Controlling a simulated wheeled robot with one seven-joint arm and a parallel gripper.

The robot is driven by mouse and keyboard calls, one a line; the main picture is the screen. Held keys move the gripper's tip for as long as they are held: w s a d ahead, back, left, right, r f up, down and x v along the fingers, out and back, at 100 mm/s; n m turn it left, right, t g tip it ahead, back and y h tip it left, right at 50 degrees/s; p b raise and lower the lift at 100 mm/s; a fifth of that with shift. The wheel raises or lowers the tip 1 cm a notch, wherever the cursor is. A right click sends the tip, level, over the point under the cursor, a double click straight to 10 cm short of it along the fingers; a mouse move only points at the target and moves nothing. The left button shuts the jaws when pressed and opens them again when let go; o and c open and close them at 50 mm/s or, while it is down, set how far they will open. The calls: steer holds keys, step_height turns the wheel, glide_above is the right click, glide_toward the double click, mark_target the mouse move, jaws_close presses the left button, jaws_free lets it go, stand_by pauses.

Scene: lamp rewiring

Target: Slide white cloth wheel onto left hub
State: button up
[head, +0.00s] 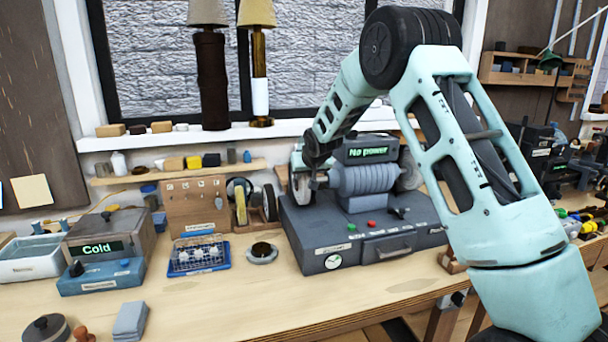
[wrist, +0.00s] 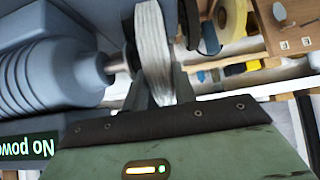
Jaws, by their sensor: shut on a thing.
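The white cloth wheel (wrist: 154,48) is held edge-on between the fingers of my gripper (wrist: 158,88) in the wrist view. My gripper (head: 316,178) is shut on it at the left end of the grey polishing motor (head: 362,181). The wheel (head: 299,176) stands upright there in the head view, partly hidden by the gripper. The left hub (wrist: 118,61) is a short metal shaft end beside the wheel in the wrist view. The wheel is at or very near the hub's end; whether the shaft is inside its hole is hidden.
The motor display (head: 367,150) reads "No power". A wheel (head: 409,171) sits at the motor's right end. Left of the motor stand a wooden rack with wheels (head: 268,203), a blue tray (head: 198,255) and a box reading "Cold" (head: 108,237).

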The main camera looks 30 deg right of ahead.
steer(key=shift+s+d, duration=0.1)
steer(key=shift+d, duration=0.3)
steer(key=shift+d, duration=0.1)
steer(key=shift+s+d, duration=0.15)
steer(key=shift+d, duration=0.3)
steer(key=shift+s+d+p, duration=0.15)
steer(key=shift+d+p, duration=0.2)
steer(key=shift+d, duration=0.15)
stand_by(1.0)
steer(key=o, duration=0.9)
steer(key=shift+o, duration=0.2)
steer(key=b+v, duration=0.4)
steer(key=v, duration=1.3)
steer(key=shift+r, duration=0.2)
steer(key=shift+s+a, duration=0.1)
steer(key=shift+s, duration=0.05)
